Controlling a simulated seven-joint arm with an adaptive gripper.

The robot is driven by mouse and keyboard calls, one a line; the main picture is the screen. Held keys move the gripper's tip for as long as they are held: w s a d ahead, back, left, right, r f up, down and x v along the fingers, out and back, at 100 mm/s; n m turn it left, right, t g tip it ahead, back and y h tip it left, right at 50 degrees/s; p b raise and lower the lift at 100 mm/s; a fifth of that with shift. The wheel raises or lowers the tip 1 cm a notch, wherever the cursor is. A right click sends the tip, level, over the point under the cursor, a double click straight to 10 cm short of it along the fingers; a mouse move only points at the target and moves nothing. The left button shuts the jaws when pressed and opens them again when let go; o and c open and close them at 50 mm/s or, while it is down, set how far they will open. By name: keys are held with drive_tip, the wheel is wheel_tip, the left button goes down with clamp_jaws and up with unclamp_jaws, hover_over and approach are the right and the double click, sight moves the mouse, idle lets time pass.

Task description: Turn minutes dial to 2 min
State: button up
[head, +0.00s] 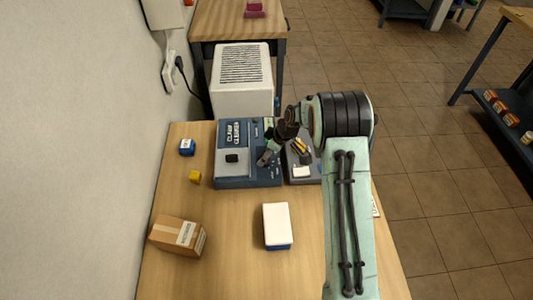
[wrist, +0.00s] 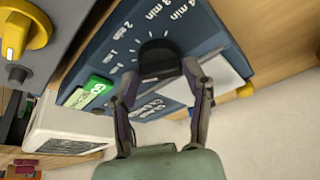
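The minutes dial is a black round knob (wrist: 158,58) on a blue machine, with minute marks printed around it in the wrist view. I cannot tell clearly which mark it points at. My gripper (wrist: 160,72) has its two fingers on either side of the knob, close to it; a small gap seems to show at the left finger. I cannot tell contact for certain.
A green button (wrist: 90,92) sits beside the dial. A grey unit (head: 302,180) with a yellow knob (wrist: 38,28) stands right of the machine.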

drive_tip(key=c, duration=0.5)
drive_tip(key=shift+o, duration=0.2)
drive_tip(key=shift+m, duration=0.3)
drive_tip(key=m+h, duration=0.1)
drive_tip(key=m, duration=0.1)
drive_tip(key=m+t, duration=0.1)
drive_tip(key=m, duration=0.2)
drive_tip(key=shift+s+a+h, duration=0.15)
drive_tip(key=shift+a+h, duration=0.05)
drive_tip(key=shift+h, duration=0.2)
drive_tip(key=m+h, duration=0.1)
drive_tip(key=m, duration=0.2)
drive_tip(key=m+t+h, duration=0.1)
drive_tip(key=m, duration=0.2)
drive_tip(key=shift+a, duration=0.15)
drive_tip(key=o, duration=1.2)
drive_tip(key=shift+c, duration=0.2)
